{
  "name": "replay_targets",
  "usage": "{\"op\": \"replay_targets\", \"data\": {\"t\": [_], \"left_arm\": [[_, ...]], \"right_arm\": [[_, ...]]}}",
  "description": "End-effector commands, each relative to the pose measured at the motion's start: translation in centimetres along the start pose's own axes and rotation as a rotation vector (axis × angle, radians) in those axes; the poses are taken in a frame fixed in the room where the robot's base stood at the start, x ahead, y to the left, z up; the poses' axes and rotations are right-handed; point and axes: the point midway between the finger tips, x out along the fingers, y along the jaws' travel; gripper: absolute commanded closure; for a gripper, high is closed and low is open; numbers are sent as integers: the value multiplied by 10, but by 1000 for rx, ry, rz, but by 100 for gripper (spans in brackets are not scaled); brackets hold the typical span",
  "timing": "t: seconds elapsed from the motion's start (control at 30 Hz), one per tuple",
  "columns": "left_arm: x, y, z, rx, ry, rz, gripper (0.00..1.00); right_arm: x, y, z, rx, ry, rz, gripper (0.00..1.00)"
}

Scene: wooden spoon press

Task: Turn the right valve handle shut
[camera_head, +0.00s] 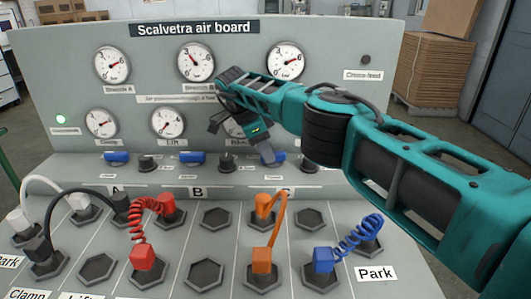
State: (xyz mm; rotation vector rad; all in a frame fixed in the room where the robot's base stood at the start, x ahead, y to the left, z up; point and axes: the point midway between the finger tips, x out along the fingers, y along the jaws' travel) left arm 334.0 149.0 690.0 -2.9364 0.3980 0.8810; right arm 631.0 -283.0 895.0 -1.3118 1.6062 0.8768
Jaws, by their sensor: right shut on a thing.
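The right valve handle (279,157) is a small blue bar on the front ledge of the grey air board, in line with two other blue handles. My left gripper is not in view.
Other blue handles (116,158) and (191,158) and black knobs (148,163) share the ledge. Below, the sloped panel holds hexagonal sockets (205,273) with white, black, red, orange and blue plugs and hoses. Gauges (196,62) are above; my right arm hides one partly.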

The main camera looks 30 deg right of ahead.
Motion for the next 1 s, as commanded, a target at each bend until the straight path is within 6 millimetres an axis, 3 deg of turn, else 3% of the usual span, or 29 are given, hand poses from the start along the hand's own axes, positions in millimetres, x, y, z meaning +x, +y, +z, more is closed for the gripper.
{"op": "replay_targets", "data": {"t": [0.33,0.37,0.6,1.0], "left_arm": [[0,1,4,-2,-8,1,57],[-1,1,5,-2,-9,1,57],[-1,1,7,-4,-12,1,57],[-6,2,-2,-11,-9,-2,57]], "right_arm": [[-1,-1,-2,2,2,-2,100],[-1,-1,-2,2,2,-2,76],[0,0,-1,1,1,-1,53],[-10,1,-2,-1,1,0,53]]}}
